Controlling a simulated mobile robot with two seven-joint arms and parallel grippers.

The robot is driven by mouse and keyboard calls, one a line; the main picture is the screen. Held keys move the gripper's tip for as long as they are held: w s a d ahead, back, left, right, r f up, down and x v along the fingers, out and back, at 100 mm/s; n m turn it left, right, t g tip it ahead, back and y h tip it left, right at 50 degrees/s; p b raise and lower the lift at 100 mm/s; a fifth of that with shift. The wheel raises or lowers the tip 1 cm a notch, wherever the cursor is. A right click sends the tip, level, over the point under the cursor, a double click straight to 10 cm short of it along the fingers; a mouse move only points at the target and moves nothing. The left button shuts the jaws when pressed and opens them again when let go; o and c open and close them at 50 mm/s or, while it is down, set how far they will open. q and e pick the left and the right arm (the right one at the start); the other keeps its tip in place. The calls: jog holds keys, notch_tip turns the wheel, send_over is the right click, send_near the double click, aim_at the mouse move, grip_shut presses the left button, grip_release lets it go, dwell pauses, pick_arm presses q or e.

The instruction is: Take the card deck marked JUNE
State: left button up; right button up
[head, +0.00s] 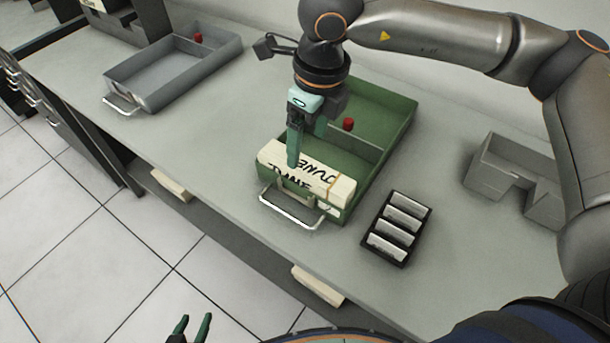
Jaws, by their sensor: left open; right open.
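The cream card deck (333,186) has JUNE in black on its top and front, with an orange-brown band near its right end. It stands in the front end of the green tray (396,128), behind the metal handle. My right gripper (306,146) is open and points down at the deck. Its near finger overlaps the deck's left part; the other finger is further back. I cannot tell whether either touches the deck. My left gripper (191,329) is open and empty, low at the bottom edge over the floor, away from the table.
A grey tray (150,88) with a handle stands at the left. A black rack (396,228) with several pale strips sits right of the green tray. A grey notched box (515,178) is further right. Red knobs stand in both trays. The table between the trays is clear.

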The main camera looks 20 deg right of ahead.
aim_at(305, 165)
jog(key=f, duration=0.3)
jog(key=f+p, duration=0.1)
jog(key=f, duration=0.1)
jog(key=shift+s+a+f, duration=0.1)
jog(key=shift+s+a, duration=0.05)
jog(key=shift+a, duration=0.1)
jog(key=shift+c, duration=0.2)
grip_shut()
dwell(0.6)
